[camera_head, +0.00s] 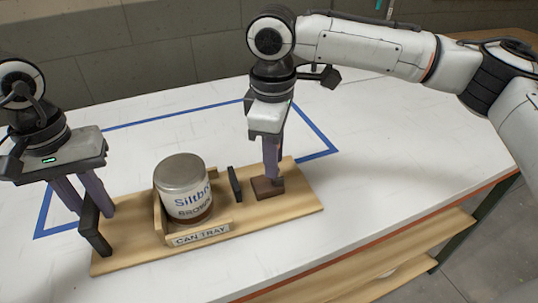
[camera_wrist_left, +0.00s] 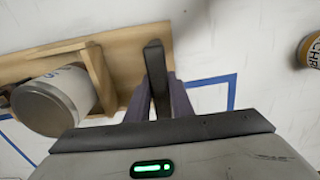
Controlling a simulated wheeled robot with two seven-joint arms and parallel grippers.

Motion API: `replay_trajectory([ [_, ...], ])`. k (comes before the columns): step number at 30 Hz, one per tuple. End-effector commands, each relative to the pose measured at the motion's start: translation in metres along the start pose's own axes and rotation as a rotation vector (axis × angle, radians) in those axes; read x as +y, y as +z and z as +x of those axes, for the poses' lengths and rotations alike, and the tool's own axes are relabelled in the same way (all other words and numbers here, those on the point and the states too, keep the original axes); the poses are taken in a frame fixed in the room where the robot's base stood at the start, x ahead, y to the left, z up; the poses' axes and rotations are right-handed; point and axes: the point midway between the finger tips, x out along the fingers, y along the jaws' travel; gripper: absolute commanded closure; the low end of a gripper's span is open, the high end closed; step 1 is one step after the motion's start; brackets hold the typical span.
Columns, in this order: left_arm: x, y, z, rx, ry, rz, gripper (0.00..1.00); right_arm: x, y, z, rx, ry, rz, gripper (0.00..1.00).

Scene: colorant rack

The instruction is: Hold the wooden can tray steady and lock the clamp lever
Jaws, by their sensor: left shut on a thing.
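The wooden can tray (camera_head: 125,258), labelled CAN TRAY, lies on the white table. A "BROWN" can (camera_head: 183,190) with a grey lid stands upright in its wooden holder. My left gripper (camera_head: 94,212) is shut on the black upright handle (camera_head: 92,232) at the tray's left end. The left wrist view shows that handle (camera_wrist_left: 154,62) between the fingers. A black upright plate (camera_head: 235,184) stands right of the can, beside a dark brown block (camera_head: 267,188). My right gripper (camera_head: 272,178) points down at this block; its finger gap is not visible. I cannot make out the clamp lever apart from these parts.
Blue tape (camera_head: 318,128) outlines an area on the table around and behind the tray. In the left wrist view another can with a yellow label (camera_wrist_left: 313,50) is at the right edge. A wooden shelf (camera_head: 405,238) runs below the table. The table's right side is clear.

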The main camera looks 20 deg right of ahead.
Motion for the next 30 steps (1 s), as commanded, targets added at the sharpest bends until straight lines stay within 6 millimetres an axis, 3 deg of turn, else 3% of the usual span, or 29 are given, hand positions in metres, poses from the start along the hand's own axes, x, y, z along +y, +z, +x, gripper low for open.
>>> replay_trajectory([
  [14, 0.000, -0.001, -0.001, 0.002, 0.000, -0.001, 1.00, 0.002, 0.004, 0.001, 0.060, -0.045, 0.007, 1.00],
  [30, 0.000, -0.001, -0.001, 0.002, 0.000, -0.001, 1.00, 0.014, 0.023, 0.007, 0.397, -0.270, 0.039, 1.00],
])
